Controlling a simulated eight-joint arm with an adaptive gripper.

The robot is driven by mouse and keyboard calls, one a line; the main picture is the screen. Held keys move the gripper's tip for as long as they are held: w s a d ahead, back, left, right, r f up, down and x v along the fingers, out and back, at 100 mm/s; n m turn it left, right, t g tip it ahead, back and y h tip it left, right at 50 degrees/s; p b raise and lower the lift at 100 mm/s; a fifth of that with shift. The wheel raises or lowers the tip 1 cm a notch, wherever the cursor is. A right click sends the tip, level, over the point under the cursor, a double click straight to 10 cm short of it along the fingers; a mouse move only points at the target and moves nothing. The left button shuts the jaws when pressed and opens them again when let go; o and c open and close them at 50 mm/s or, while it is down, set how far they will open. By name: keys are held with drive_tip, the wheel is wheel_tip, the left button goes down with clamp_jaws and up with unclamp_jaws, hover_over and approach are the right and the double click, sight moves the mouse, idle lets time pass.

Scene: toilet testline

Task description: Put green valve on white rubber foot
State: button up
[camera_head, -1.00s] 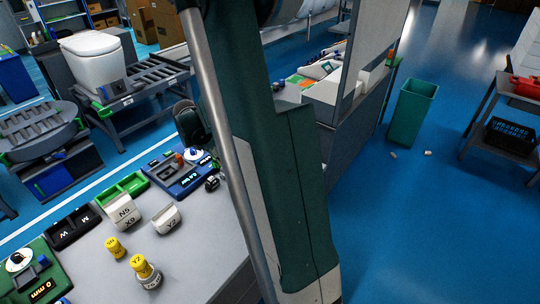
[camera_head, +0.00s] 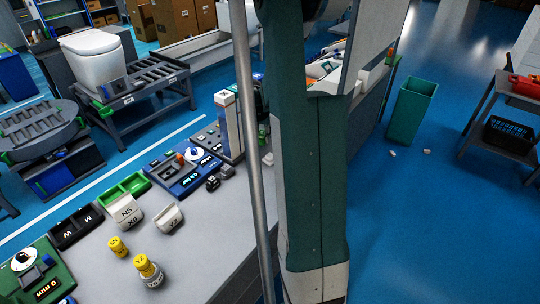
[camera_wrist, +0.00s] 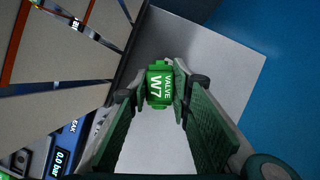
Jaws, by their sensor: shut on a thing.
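The green valve (camera_wrist: 160,83), marked VALVE W7, sits between the fingertips of my gripper (camera_wrist: 160,92) in the wrist view. The gripper is shut on it, with the light grey table top beneath. In the head view my arm hides the gripper, and I cannot make out the held valve surely. I cannot surely tell which thing is the white rubber foot. Pale labelled pieces stand on the table in the head view: one marked N5 and X9 (camera_head: 126,211), and a smaller one (camera_head: 169,218) to its right.
Yellow-capped pieces (camera_head: 149,270) stand at the table's front. A green tray (camera_head: 124,187), a blue device (camera_head: 183,171) and a tall pale device (camera_head: 229,124) line the back. In the wrist view, blue floor (camera_wrist: 285,100) lies beyond the table edge at right.

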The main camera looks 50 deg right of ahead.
drive_tip(key=d, duration=0.1)
drive_tip(key=s+d, duration=0.1)
drive_tip(key=d, duration=0.1)
drive_tip(key=shift+s+d+r, duration=0.1)
drive_tip(key=shift+s+r, duration=0.15)
drive_tip(key=shift+s, duration=0.1)
hover_over(270, 158)
drive_tip(key=w+d, duration=0.1)
drive_tip(key=d, duration=0.1)
drive_tip(key=shift+w+f, duration=0.2)
drive_tip(key=shift+f, duration=2.95)
drive_tip(key=shift+f+b, duration=0.3)
drive_tip(key=shift+f, duration=1.55)
drive_tip(key=shift+f, duration=0.15)
drive_tip(key=o, duration=1)
drive_tip(key=shift+c, duration=0.2)
